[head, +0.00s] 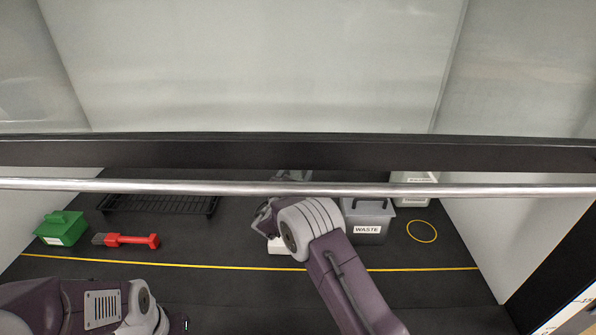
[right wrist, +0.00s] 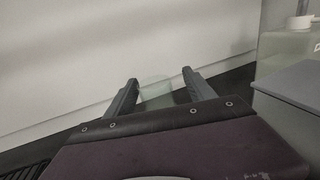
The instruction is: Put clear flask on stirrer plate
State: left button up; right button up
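A clear, faintly green flask (right wrist: 155,92) shows between the fingers of my right gripper (right wrist: 160,78) in the right wrist view. The fingers stand wide apart, and I see no firm contact with the glass. In the head view the right gripper (head: 293,176) is partly hidden behind the metal bar, and the flask cannot be made out clearly there. A white block (head: 278,247), possibly the stirrer plate, is mostly hidden below my right wrist. My left gripper (head: 180,323) is low at the left; its fingers are too hidden to read.
A metal bar (head: 450,190) crosses in front of the bench. A grey waste bin (head: 368,222), a white container (head: 412,180) and a yellow ring (head: 422,231) are at right. A black rack (head: 160,203), green box (head: 60,228) and red-handled brush (head: 128,240) are at left.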

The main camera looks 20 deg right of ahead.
jog(key=shift+a, duration=0.15)
jog(key=shift+s+a, duration=0.2)
jog(key=b+v, duration=0.1)
jog(key=v, duration=1)
jog(key=shift+s+b, duration=0.25)
jog(key=shift+b, duration=0.1)
